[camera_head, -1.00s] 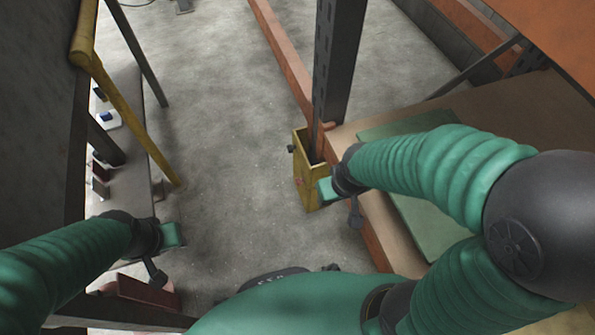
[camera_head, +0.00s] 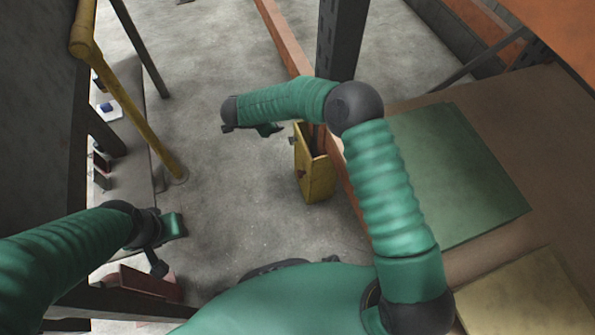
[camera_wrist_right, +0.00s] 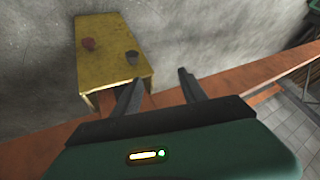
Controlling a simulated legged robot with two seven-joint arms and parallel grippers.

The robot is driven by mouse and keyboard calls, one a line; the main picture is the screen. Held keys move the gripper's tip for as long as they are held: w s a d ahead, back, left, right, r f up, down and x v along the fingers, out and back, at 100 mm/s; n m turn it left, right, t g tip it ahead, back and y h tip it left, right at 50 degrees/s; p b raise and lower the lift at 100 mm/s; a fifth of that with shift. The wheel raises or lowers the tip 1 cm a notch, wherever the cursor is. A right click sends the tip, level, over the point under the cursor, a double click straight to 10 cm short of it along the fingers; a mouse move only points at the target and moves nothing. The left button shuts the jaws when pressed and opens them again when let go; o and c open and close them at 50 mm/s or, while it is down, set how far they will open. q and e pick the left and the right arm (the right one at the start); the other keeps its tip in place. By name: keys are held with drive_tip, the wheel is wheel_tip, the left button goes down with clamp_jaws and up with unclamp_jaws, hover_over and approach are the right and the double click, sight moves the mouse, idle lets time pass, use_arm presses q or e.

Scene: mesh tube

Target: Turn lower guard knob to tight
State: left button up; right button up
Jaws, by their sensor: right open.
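A yellow post guard (camera_head: 320,180) stands on the floor around the foot of a dark upright. In the head view, a dark knob (camera_head: 292,141) is near its top and a red knob (camera_head: 302,174) is lower on its face. The right wrist view shows the guard (camera_wrist_right: 108,72) with the red knob (camera_wrist_right: 88,44) and dark knob (camera_wrist_right: 132,57). My right gripper (camera_head: 266,130) is left of the guard's top; its two fingers (camera_wrist_right: 158,76) are apart, empty and clear of both knobs. My left gripper (camera_head: 173,240) is at lower left, away from the guard; its jaw opening is unclear.
The dark upright (camera_head: 342,40) rises behind the guard. A shelf with a green mat (camera_head: 455,170) is at right. A yellow rail (camera_head: 130,105) stands left. Bare concrete floor (camera_head: 230,200) lies between.

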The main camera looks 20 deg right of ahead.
drive_tip(key=s+f+m+g, duration=0.3)
drive_tip(key=s+f+g, duration=0.3)
drive_tip(key=s+f, duration=0.15)
drive_tip(key=b+x, duration=0.3)
drive_tip(key=x, duration=0.2)
drive_tip(key=b+x, duration=0.3)
drive_tip(key=x, duration=0.2)
drive_tip(key=a+b+x, duration=0.1)
drive_tip(key=b+x, duration=0.2)
drive_tip(key=x, duration=0.2)
drive_tip(key=shift+s+d+f, duration=0.1)
drive_tip(key=shift+d+f, duration=0.05)
drive_tip(key=shift+f, duration=0.3)
drive_tip(key=shift+n, duration=0.3)
clamp_jaws()
